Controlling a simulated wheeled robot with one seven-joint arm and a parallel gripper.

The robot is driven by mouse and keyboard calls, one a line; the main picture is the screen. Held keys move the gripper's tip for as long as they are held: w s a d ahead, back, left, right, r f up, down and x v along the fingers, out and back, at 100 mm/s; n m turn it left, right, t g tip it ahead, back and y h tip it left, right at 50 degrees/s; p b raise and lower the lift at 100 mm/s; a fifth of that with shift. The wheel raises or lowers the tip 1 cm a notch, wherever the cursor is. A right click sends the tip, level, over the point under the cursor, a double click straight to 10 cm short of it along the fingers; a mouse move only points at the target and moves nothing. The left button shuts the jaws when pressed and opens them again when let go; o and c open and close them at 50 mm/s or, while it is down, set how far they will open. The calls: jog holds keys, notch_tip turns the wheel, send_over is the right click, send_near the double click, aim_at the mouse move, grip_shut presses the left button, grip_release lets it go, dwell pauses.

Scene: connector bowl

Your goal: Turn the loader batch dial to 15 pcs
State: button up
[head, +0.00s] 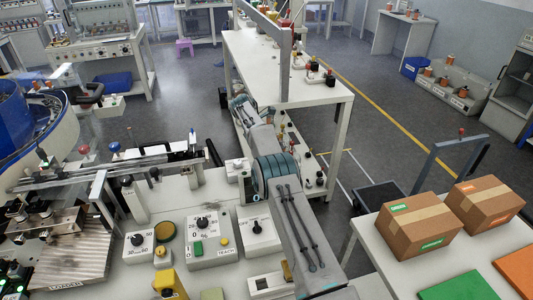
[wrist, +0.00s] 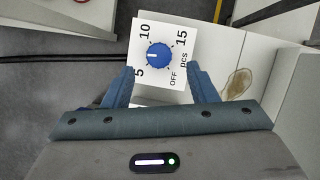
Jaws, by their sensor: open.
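The batch dial (wrist: 158,55) is a round blue knob on a white plate (wrist: 178,25) marked 5, 10, 15, pcs and OFF. Its white pointer mark seems to face the picture's left, between 5 and 10; 15 is at the plate's upper right. My gripper (wrist: 161,72) is open, with its two blue fingers at either side of the plate's lower part in the wrist view. The knob lies between and just ahead of the fingertips, and nothing is held. I cannot tell the height gap. In the head view my arm hides much of this area, and I cannot make out the blue knob there.
Other control boxes with black knobs stand on the bench: a left one (head: 139,240), a middle one (head: 205,225) and one beside my arm (head: 258,229). Two cardboard boxes (head: 419,224) (head: 485,203) sit on a table at the right. A white shelf table (head: 320,98) stands behind.

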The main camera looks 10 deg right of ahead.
jog(key=p+v, duration=0.1)
jog(key=v, duration=0.8)
jog(key=shift+d, duration=0.1)
jog(key=d+f+n, duration=0.1)
jog(key=f+n, duration=0.1)
jog(key=f, duration=0.2)
jog(key=w+d+f+n+t+y, duration=0.1)
jog(key=d+f+n, duration=0.1)
jog(key=f, duration=0.2)
jog(key=d+f+n+t+y, duration=0.1)
jog(key=d+f+n, duration=0.1)
jog(key=f+n, duration=0.1)
jog(key=shift+x, duration=0.85)
jog(key=shift+a, duration=0.15)
jog(key=c, duration=1)
